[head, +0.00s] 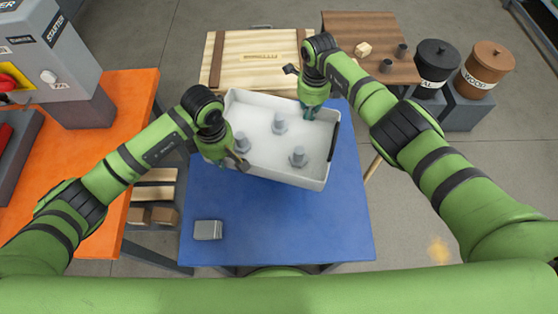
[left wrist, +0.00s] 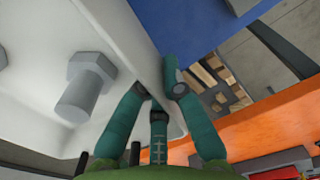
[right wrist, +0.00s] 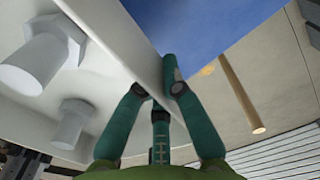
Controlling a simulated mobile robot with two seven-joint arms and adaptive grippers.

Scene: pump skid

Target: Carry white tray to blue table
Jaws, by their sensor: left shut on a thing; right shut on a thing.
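The white tray (head: 262,172) is over the back part of the blue table (head: 290,225), turned slightly. My right gripper (head: 308,110) is shut on the tray's far right wall, seen between the fingers in the right wrist view (right wrist: 120,40). I cannot tell whether the tray's underside touches the table.
A small grey box (head: 208,230) lies at the blue table's front left. An orange table (head: 105,205) with a grey machine is at left. A wooden crate (head: 235,75) and a brown table (head: 350,30) stand behind. Black (head: 433,68) and brown (head: 485,68) bins are at back right.

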